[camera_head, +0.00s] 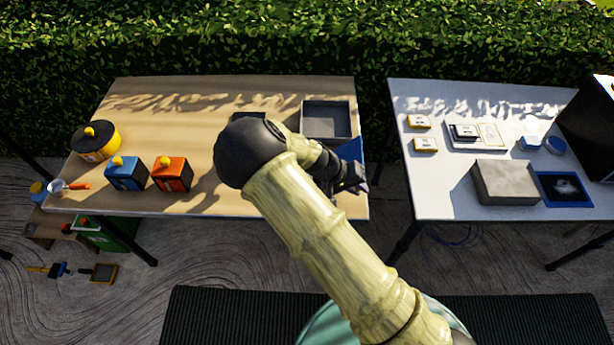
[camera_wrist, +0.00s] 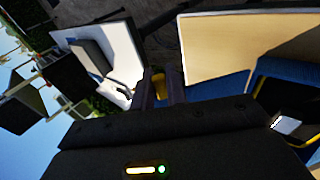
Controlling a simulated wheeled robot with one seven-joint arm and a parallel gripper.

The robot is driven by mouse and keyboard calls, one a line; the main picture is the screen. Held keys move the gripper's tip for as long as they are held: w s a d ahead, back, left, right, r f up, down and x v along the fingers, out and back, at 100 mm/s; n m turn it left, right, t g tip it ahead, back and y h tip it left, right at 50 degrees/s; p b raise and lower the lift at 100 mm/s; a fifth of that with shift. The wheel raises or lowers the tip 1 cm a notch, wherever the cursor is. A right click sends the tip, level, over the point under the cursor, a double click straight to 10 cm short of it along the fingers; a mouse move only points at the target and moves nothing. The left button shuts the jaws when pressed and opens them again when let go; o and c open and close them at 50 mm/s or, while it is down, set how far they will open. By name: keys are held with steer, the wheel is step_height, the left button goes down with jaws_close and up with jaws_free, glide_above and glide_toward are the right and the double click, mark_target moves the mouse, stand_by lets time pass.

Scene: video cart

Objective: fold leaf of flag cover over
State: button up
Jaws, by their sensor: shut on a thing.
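My gripper (camera_head: 352,178) is at the right front part of the wooden table, beside a blue panel (camera_head: 353,149) that looks like the flag cover's leaf. My arm and gripper hide much of this panel. In the wrist view, the fingers of my gripper (camera_wrist: 161,78) are shut on a small yellow tab (camera_wrist: 159,88). A blue surface (camera_wrist: 215,88) runs to the right from beside the fingers. How the tab joins the leaf is not clear, nor is the leaf's exact tilt.
A grey open tray (camera_head: 327,138) lies behind my gripper on the wooden table (camera_head: 200,105). A blue box (camera_head: 125,176), an orange box (camera_head: 171,176) and a yellow-black round container (camera_head: 95,142) stand left. A gap separates the white table (camera_head: 440,195), which holds a grey block (camera_head: 505,183).

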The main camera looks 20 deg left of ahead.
stand_by(0.3)
steer(key=shift+s+a+r+h, duration=0.15)
steer(key=shift+a+r+h, duration=0.45)
steer(key=shift+h, duration=0.3)
steer(key=shift+s+a+r+t+h, duration=0.1)
steer(key=shift+a+r+t+h, duration=0.2)
steer(key=shift+a+h, duration=0.15)
steer(key=shift+s+a+r+t+h, duration=0.1)
steer(key=shift+a+r+t+h, duration=0.05)
steer(key=shift+a+t+h, duration=0.25)
steer(key=shift+s+a+r+h+b, duration=0.1)
steer(key=shift+a+r+h+b, duration=0.15)
steer(key=shift+a+h, duration=0.2)
steer(key=shift+s+a+r+h+b, duration=0.1)
steer(key=shift+a+h+b, duration=0.2)
steer(key=shift+h, duration=0.2)
